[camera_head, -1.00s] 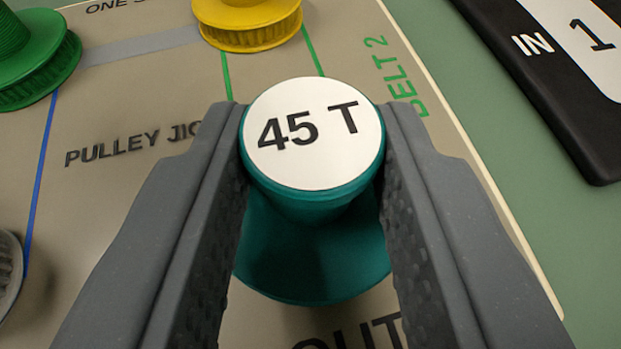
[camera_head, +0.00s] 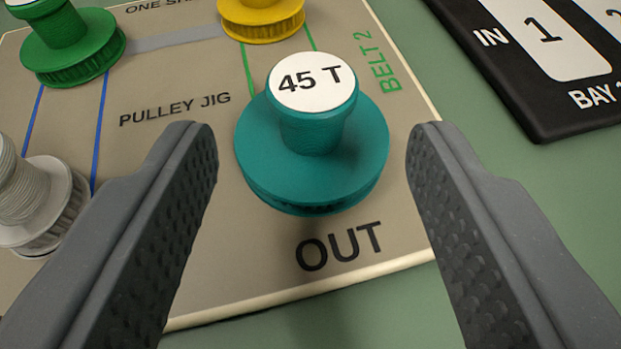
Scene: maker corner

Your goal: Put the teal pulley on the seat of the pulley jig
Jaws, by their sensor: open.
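The teal pulley (camera_head: 318,160) stands upright on the pulley jig (camera_head: 190,210), just above the printed word OUT, with its white "45 T" label facing up. It appears level. The seat beneath it is hidden by its wide flange. My gripper (camera_head: 315,130) is open and empty, with one finger on each side of the pulley and clear gaps between the fingers and the pulley.
A yellow pulley (camera_head: 262,20) is at the top and a green pulley (camera_head: 70,45) at the upper left of the jig. A grey pulley (camera_head: 40,205) is at the left, partly behind my finger. A black bay board (camera_head: 515,85) lies at the upper right. Green table surface (camera_head: 590,190) is clear at the right.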

